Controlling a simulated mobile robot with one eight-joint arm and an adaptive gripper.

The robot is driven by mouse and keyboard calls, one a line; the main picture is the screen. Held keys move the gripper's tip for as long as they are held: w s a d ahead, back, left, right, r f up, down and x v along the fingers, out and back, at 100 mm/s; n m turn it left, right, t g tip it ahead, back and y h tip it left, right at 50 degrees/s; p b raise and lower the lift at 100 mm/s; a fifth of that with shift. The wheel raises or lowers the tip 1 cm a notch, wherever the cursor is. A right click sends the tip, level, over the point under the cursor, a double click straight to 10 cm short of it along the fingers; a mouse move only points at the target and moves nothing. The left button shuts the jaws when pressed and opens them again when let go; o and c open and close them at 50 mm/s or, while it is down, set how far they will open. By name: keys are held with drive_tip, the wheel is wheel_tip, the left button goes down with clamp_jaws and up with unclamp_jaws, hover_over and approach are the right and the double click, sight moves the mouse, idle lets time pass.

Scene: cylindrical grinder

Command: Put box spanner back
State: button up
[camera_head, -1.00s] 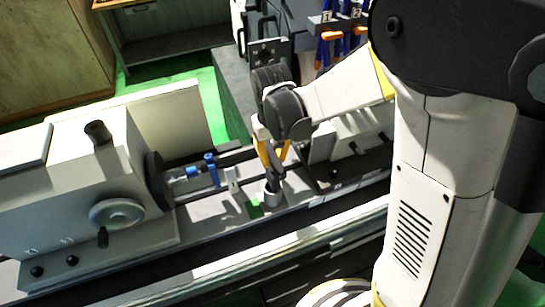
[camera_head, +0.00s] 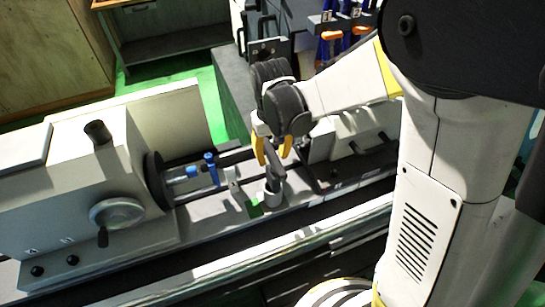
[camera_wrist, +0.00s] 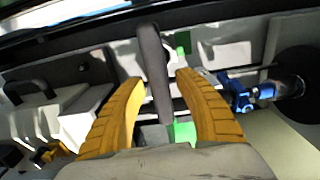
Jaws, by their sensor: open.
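In the wrist view the spanner (camera_wrist: 153,70) runs between the fingers of my gripper (camera_wrist: 160,80), with gaps on both sides. The spanner's lowest part is hidden inside the holder.
Blue-handled parts (camera_head: 211,168) sit left of the holder, near the dark round chuck (camera_head: 158,181). A green patch (camera_head: 255,209) lies beside the holder. The grinder's handwheel (camera_head: 117,213) is at left. Orange-and-blue tools (camera_head: 331,36) hang at the back.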

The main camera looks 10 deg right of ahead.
wheel_tip(320, 180, up, 10)
drive_tip(key=shift+s, duration=0.1)
drive_tip(key=s+d+r+m+t, duration=0.1)
drive_tip(key=s+d+r+t, duration=0.1)
drive_tip(key=s+d, duration=0.3)
drive_tip(key=s+d+r+m+t, duration=0.1)
drive_tip(key=s+d+r+t, duration=0.2)
drive_tip(key=s+d+t, duration=0.2)
drive_tip(key=s, duration=0.2)
drive_tip(key=shift+s+r, duration=0.2)
drive_tip(key=shift+s, duration=0.2)
idle(0.6)
